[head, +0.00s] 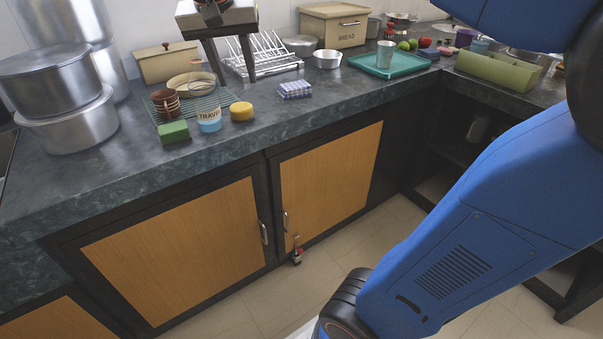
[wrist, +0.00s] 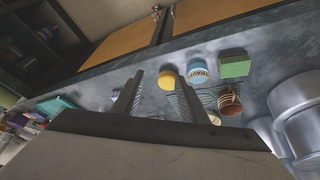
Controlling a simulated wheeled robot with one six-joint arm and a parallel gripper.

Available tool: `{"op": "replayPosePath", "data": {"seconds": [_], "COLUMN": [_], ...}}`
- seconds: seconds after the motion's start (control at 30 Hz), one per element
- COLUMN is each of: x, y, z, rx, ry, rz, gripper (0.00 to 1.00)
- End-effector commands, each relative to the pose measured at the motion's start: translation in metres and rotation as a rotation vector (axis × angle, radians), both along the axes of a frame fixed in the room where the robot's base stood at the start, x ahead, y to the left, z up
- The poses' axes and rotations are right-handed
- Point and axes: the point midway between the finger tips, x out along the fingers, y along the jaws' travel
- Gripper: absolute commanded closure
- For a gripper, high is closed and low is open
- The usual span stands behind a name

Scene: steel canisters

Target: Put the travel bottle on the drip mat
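The travel bottle (head: 209,123), blue and white with lettering that starts "TRAV", stands upright on the dark counter near its front edge; it also shows in the wrist view (wrist: 198,72). The drip mat (head: 226,96), a greenish ribbed mat, lies just behind it. The bottle overlaps the mat's front edge in the picture, and I cannot tell whether they touch. A brown striped cup stack (head: 166,104) and a pale round dish (head: 190,84) are at the mat. My gripper (head: 236,80) is open and empty above the counter, behind the bottle; its fingers show apart in the wrist view (wrist: 160,76).
A green sponge (head: 173,132) lies left of the bottle, a yellow round item (head: 241,111) right of it. A blue-checked cloth (head: 295,90) is further right. Large steel pots (head: 66,110) stand left; a dish rack (head: 268,58) and bread box (head: 333,25) stand behind.

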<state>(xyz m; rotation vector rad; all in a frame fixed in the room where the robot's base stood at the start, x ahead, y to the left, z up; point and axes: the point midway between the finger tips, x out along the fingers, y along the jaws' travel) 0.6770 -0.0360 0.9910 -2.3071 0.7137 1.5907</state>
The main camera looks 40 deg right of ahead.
Motion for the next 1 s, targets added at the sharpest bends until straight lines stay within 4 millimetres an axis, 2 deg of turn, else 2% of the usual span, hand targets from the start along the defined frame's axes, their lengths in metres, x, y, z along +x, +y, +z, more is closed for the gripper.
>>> {"op": "replayPosePath", "data": {"seconds": [0.03,0.3,0.5,0.6,0.7,0.8,1.0], "x": [-0.018,-0.097,-0.149,-0.168,-0.18,-0.186,-0.186], "y": [-0.009,-0.03,-0.035,-0.035,-0.034,-0.034,-0.033], "z": [-0.015,-0.103,-0.171,-0.199,-0.217,-0.227,-0.23], "rx": [0.009,0.052,0.066,0.065,0.062,0.059,0.05], "ry": [0.007,0.016,-0.012,-0.029,-0.041,-0.048,-0.041], "rz": [0.04,0.285,0.439,0.494,0.531,0.55,0.575], "gripper": [0.61,0.61,0.61,0.61,0.61,0.57,0.57]}}
